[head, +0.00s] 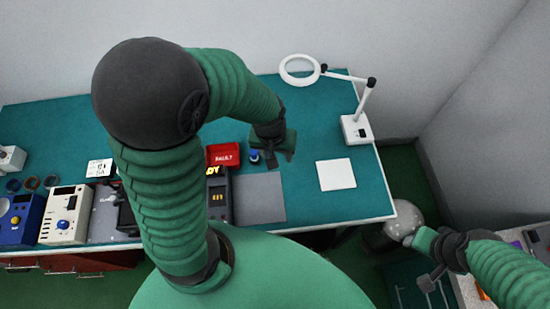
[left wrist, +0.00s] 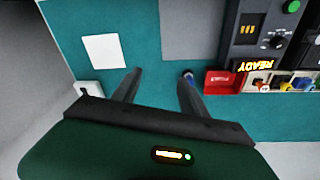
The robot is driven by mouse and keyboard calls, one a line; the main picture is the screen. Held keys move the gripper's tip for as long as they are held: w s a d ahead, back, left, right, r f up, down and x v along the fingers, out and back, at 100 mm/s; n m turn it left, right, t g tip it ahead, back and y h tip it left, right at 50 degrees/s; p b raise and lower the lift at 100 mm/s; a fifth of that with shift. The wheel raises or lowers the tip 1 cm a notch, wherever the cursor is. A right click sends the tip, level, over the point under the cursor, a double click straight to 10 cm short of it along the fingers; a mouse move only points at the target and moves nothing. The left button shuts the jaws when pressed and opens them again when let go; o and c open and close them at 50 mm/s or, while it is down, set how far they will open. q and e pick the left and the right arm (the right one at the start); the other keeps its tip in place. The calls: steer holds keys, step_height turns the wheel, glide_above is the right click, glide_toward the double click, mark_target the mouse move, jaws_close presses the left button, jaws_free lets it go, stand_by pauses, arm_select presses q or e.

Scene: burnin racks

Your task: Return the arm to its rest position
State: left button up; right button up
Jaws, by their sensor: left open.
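My left arm arches over the bench in the head view. Its gripper (head: 273,158) is above the teal bench top, beside a red tray (head: 223,155) and a small blue-topped item (head: 254,155). In the left wrist view the left gripper (left wrist: 158,75) has its two fingers spread with only bench top between them, so it is open and empty. My right arm reaches in at the lower right of the head view. Its gripper (head: 411,239) is beside the bench's right end, close to a pale round object (head: 403,218). Its jaw opening is too small to tell.
The teal bench (head: 310,100) carries a ring lamp (head: 355,128), a white square (head: 336,174) and a grey mat (head: 259,199). Instruments, including a cream box (head: 66,214) and a blue one (head: 20,218), line the front left. Bench top around the white square is clear.

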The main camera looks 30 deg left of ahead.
arm_select(q)
steer(key=s+d+r+m, duration=0.3)
steer(key=s+d+m, duration=0.1)
step_height(320, 180, down, 10)
steer(key=b, duration=0.9)
steer(key=shift+m+t, duration=0.3)
steer(key=shift+t, duration=0.1)
arm_select(e)
step_height(320, 180, down, 9)
steer(key=d, duration=0.1)
steer(key=shift+s+f, duration=0.15)
steer(key=shift+s, duration=0.1)
arm_select(q)
steer(key=shift+a, duration=0.2)
arm_select(e)
steer(key=shift+a, duration=0.3)
